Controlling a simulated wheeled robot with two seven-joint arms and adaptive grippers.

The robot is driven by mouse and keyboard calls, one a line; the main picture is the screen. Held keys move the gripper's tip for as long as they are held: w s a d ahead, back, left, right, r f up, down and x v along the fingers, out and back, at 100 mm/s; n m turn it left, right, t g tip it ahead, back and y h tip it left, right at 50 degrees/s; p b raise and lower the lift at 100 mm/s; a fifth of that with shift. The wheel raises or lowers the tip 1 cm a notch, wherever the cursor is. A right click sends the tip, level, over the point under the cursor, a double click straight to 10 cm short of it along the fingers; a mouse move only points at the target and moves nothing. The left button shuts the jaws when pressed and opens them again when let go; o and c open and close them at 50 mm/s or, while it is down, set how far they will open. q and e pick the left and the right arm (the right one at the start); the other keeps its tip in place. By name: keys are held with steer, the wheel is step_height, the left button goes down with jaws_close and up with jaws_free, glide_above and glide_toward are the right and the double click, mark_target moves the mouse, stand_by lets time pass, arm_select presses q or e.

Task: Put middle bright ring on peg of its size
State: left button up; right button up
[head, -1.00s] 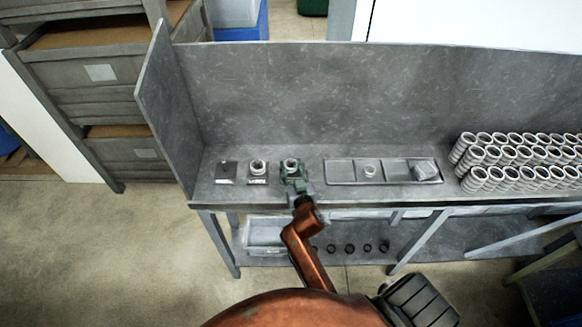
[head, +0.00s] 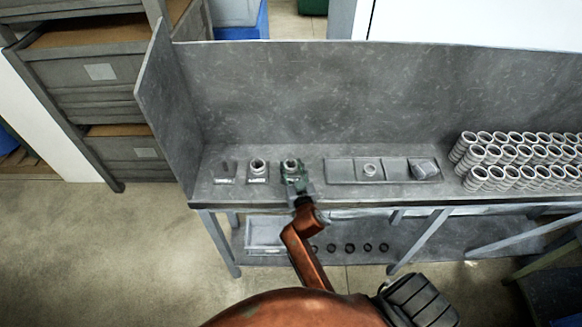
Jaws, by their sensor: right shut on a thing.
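Three pegs stand in a row at the left of the grey bench. The left peg (head: 227,170) is small and dark and shows no ring. The middle peg (head: 258,167) has a bright ring on or around its top. My left gripper is not in view.
Stacked rings (head: 515,160) fill the right side. A back panel (head: 320,95) rises behind.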

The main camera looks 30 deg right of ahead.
steer(key=shift+f, duration=0.25)
steer(key=o, duration=0.9)
steer(key=shift+o, duration=0.2)
